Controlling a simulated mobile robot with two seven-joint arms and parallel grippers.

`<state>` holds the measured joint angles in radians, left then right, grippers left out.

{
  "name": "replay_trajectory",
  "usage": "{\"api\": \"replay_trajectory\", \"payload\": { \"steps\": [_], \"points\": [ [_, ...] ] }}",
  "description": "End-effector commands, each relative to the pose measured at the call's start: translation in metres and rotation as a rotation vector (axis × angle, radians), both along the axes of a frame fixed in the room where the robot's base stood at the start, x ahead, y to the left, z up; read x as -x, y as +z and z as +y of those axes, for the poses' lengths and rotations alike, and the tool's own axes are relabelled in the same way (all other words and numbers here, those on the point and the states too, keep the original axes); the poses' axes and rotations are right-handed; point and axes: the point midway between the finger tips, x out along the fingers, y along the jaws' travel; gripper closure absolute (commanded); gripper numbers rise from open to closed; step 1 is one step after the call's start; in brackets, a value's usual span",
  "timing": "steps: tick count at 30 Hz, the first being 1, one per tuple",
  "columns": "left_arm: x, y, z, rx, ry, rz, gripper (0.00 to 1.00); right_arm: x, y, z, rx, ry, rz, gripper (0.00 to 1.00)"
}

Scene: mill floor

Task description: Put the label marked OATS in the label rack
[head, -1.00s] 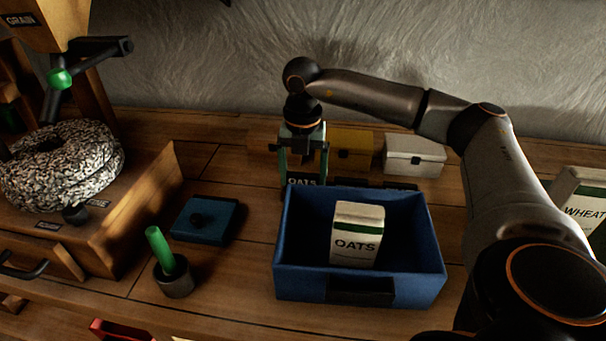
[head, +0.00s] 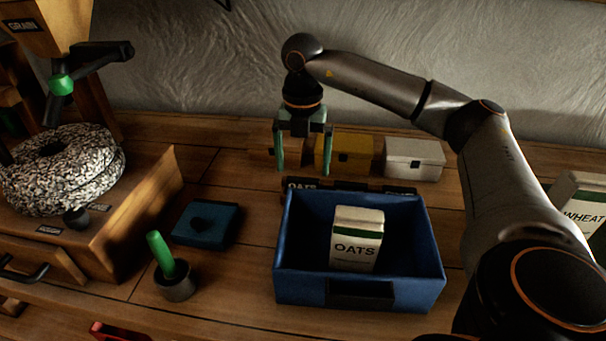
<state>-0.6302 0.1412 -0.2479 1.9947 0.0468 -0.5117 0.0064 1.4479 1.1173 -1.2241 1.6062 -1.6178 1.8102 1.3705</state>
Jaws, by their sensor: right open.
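The OATS label (head: 301,184), dark with white letters, stands at the left end of the dark label rack (head: 350,186) behind the blue bin. The bin hides its lower part, so I cannot tell how fully it is seated. My right gripper (head: 303,172) is open and empty just above the label, its green fingers spread apart. My left gripper is not in view.
The blue bin (head: 358,292) holds an OATS carton (head: 357,238). Orange, yellow (head: 345,155) and white (head: 414,158) boxes stand behind the rack. A blue lid (head: 206,223), a green-handled pestle in a cup (head: 174,283) and the millstone (head: 62,170) are left. A WHEAT carton (head: 579,212) is right.

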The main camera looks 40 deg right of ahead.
Motion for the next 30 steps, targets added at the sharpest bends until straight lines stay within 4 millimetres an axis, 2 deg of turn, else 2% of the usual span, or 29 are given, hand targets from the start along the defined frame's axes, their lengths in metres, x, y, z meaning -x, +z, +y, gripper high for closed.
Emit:
{"api": "replay_trajectory", "payload": {
  "steps": [1, 6, 12, 30],
  "points": [
    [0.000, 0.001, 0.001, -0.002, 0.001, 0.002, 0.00, -0.001, 0.014, 0.001, -0.001, 0.001, -0.004, 0.00],
    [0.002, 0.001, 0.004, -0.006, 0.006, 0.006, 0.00, -0.001, 0.048, 0.001, -0.001, 0.001, -0.004, 0.00],
    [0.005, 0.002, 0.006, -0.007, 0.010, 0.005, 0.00, -0.001, 0.071, 0.000, 0.000, 0.000, -0.001, 0.00],
    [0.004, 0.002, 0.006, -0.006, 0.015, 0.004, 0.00, 0.000, 0.075, 0.000, -0.001, 0.002, -0.001, 0.00]
  ]
}}
